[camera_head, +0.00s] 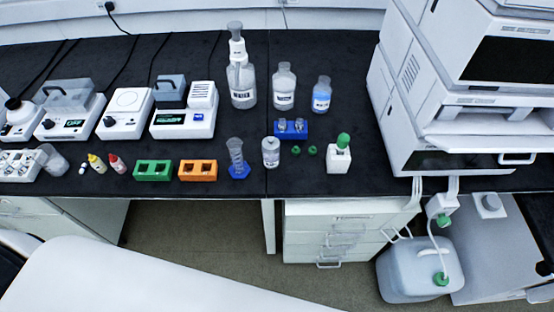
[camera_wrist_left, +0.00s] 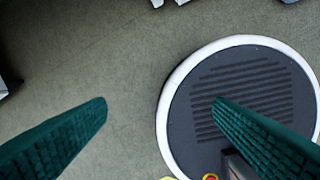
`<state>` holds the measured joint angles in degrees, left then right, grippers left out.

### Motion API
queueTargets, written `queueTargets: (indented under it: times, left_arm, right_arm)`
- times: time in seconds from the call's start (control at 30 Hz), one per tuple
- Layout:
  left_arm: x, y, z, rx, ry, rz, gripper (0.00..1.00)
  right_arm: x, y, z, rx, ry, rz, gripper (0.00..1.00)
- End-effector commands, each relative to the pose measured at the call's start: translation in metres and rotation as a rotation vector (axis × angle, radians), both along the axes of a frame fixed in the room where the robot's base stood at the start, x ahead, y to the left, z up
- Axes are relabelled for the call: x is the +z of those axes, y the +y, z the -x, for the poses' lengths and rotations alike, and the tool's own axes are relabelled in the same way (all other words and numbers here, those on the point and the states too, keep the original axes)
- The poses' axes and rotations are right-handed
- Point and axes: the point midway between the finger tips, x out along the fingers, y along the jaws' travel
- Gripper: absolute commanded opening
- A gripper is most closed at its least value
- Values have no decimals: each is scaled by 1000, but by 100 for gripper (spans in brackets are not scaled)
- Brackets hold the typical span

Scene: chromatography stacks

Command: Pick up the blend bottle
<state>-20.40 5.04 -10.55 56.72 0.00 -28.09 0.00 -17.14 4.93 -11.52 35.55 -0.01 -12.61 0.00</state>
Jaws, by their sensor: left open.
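Several bottles stand upright on the black bench in the head view. They are a small clear labelled bottle (camera_head: 271,153) near the front edge, a larger clear labelled bottle (camera_head: 284,86), a bottle with blue liquid (camera_head: 321,95) and a tall bottle with a dispenser top (camera_head: 241,84). The labels are too small to read, so I cannot tell which one is the blend bottle. My left gripper (camera_wrist_left: 160,104) shows in the left wrist view, its two green fingers wide apart and empty above the floor, away from the bench. My right gripper is not in view.
A blue cylinder stand (camera_head: 239,171) and a green-capped white bottle (camera_head: 339,153) flank the small bottle. A blue rack (camera_head: 290,129) sits behind it. Orange (camera_head: 198,170) and green racks (camera_head: 153,170) are left. A stacked instrument (camera_head: 455,120) blocks the right side.

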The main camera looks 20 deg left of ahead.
Motion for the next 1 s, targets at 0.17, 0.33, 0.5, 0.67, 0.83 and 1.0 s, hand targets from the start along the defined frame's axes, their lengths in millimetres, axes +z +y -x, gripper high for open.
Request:
queueTargets:
  times: [0.17, 0.33, 0.5, 0.67, 0.83, 1.0]
  left_arm:
    - [15, -5, -30, 4, -23, 3, 76]
    - [40, -10, -59, 9, -45, 6, 76]
    - [85, -15, -92, 15, -77, 10, 76]
    - [136, -18, -110, 20, -103, 13, 76]
    - [177, -18, -118, 24, -130, 15, 76]
    - [213, -19, -126, 28, -179, 23, 76]
  right_arm:
    - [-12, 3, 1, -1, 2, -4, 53]
    - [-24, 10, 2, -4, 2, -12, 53]
    - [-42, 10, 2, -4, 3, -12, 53]
    - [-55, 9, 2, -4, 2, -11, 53]
    - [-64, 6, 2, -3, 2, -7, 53]
    - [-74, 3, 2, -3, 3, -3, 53]
